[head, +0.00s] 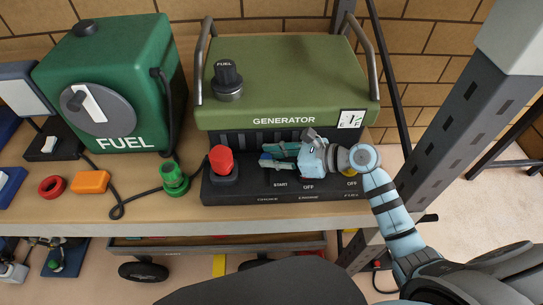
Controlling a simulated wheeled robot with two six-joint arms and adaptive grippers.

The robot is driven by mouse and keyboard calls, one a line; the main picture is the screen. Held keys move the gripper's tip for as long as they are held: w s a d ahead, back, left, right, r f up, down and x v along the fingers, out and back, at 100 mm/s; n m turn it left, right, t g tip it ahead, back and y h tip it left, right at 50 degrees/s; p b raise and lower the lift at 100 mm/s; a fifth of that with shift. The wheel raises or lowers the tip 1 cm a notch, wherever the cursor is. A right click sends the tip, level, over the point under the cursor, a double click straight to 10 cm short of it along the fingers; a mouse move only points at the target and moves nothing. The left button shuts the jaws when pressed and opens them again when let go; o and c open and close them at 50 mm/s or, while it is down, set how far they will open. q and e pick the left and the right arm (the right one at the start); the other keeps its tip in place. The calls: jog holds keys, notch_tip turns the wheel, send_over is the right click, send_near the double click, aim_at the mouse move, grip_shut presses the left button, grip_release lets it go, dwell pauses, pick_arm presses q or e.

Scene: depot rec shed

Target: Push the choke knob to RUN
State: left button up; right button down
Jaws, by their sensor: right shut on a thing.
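The green generator (290,75) stands on the bench with a black control panel (235,191) at its front. The panel is lettered CHOKE, ENGINE and FUEL along its lower edge, with START and OFF marks above. My right gripper (270,157) reaches in from the right, over the panel above the CHOKE lettering. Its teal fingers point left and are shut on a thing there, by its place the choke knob. The fingers hide nearly all of the knob, so its setting cannot be read. My left gripper is out of view.
A red knob (221,158) stands left of my right fingers. A yellow part (350,173) shows behind my wrist. A green fuel can (110,85), a green fitting (174,178) and an orange block (90,181) are at left. A grey post (440,130) rises at right.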

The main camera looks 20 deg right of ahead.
jog(key=shift+w+d, duration=0.1)
jog(key=shift+w, duration=0.35)
jog(key=shift+s, duration=0.15)
jog(key=c, duration=1.4)
grip_release()
jog(key=shift+s+r, duration=0.1)
jog(key=shift+s, duration=0.05)
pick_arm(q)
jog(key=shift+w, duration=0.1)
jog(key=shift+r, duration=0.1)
